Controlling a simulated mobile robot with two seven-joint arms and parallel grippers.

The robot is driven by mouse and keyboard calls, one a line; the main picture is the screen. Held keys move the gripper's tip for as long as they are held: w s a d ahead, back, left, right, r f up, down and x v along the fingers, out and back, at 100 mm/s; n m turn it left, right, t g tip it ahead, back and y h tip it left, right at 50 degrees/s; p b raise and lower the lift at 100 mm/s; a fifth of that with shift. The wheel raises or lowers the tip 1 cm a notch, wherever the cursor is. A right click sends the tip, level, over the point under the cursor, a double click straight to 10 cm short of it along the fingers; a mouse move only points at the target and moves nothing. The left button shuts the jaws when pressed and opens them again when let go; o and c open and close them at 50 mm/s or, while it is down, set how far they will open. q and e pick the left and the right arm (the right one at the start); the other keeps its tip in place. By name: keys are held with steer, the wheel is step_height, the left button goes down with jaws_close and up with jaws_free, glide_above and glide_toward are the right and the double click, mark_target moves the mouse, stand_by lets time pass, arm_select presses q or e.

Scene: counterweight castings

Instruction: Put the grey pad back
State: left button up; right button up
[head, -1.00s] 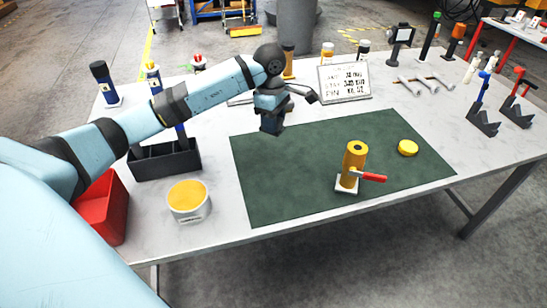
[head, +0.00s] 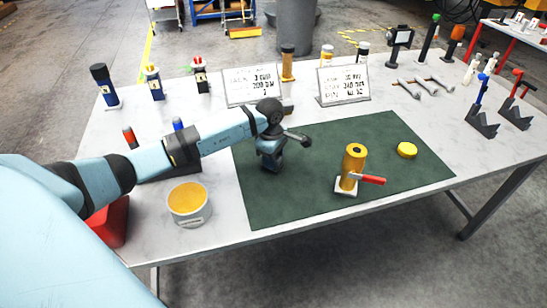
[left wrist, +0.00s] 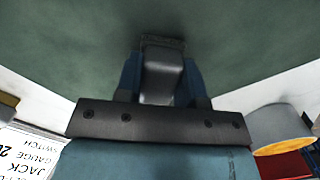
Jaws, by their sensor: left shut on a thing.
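My left gripper (head: 271,168) is over the left part of the dark green mat (head: 300,205), pointing down. It is shut on a small grey block, which looks like the grey pad (left wrist: 162,78). In the left wrist view the block sits between the blue fingers, with a dark edge at its far end, close to the mat. I cannot tell whether it touches the mat. In the head view the gripper hides it. A yellow cylinder (head: 353,164) with a red handle (head: 371,180) stands upright on a small white base on the mat. My right gripper is not in view.
A yellow disc (head: 407,150) lies on the mat's right part. A white tub with yellow inside (head: 189,204) and a red bin (head: 112,222) stand at the left. Two signs (head: 344,84) and several bottles stand behind. The mat's front left is clear.

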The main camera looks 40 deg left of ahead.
arm_select(q)
steer(key=shift+f, duration=0.15)
steer(key=o, duration=1.1)
steer(key=shift+r, duration=0.2)
steer(key=r, duration=1)
steer(key=shift+a+r+b, duration=0.2)
steer(key=shift+a+b, duration=0.15)
steer(key=shift+b, duration=0.05)
steer(key=shift+s+r, duration=0.1)
steer(key=shift+r, duration=0.65)
